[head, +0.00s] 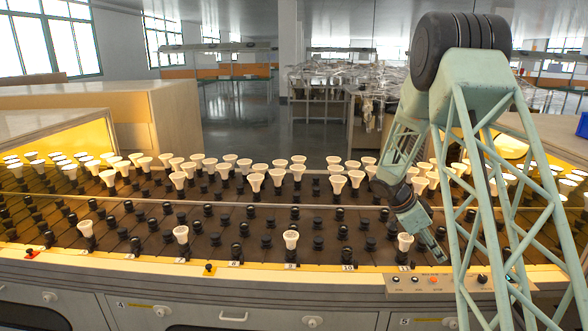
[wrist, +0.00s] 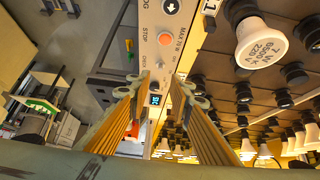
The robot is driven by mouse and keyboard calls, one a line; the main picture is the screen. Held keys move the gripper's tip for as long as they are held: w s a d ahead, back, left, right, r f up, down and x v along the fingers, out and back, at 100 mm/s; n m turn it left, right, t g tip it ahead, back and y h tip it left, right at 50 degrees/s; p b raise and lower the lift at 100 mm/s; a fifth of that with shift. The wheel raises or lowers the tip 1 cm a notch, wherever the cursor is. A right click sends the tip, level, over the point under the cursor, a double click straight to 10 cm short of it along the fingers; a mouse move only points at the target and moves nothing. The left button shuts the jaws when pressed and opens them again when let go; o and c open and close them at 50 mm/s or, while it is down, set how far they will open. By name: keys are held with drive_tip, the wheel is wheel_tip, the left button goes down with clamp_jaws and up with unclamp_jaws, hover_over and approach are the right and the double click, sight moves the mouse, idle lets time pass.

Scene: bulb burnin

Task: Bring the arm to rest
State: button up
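My green lattice arm (head: 478,160) reaches down from the upper right in the head view. My gripper (head: 437,252) hangs low over the right part of the bulb rack (head: 215,262), just above its front edge. In the wrist view, the two fingers of my gripper (wrist: 160,90) stand apart with nothing between them. Behind the gap lies the control panel (wrist: 163,62) with its orange button and small display. A white bulb (wrist: 262,42) marked 7 W, 6500 K, 220 V sits in the rack beside the fingers, apart from them.
Many white bulbs stand in the rack, with several in the front row, one (head: 404,242) close left of my gripper. Many dark sockets (head: 267,241) are empty. The panel (head: 435,281) is on the front edge. Wooden partitions (head: 160,110) stand at the left.

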drive_tip(key=s+a+r+n+t+y, duration=0.1)
drive_tip(key=s+a+r+n, duration=0.2)
drive_tip(key=s+a+r, duration=0.5)
drive_tip(key=s+a+r+n+y, duration=0.1)
drive_tip(key=s+a+r+n, duration=0.15)
drive_tip(key=s+r, duration=0.5)
drive_tip(key=s+a+r+n+t+y, duration=0.1)
drive_tip(key=s+a+r+n, duration=0.2)
drive_tip(key=s+a+r, duration=0.5)
drive_tip(key=s+a+r+n+t+y, duration=0.1)
drive_tip(key=s+a+r+n, duration=0.1)
drive_tip(key=s+a, duration=0.3)
drive_tip(key=s+a+r+n+t+y, duration=0.1)
drive_tip(key=s+a+n, duration=0.4)
drive_tip(key=s, duration=0.7)
drive_tip(key=s+a+r+n+t+y, duration=0.1)
drive_tip(key=s+a+r+n, duration=0.3)
drive_tip(key=s, duration=0.5)
drive_tip(key=shift+s+a+r+y+p, duration=0.15)
drive_tip(key=shift+a+r+y+p, duration=0.2)
drive_tip(key=shift+a+r+y, duration=0.55)
drive_tip(key=shift+a+f, duration=0.1)
drive_tip(key=shift+f, duration=0.05)
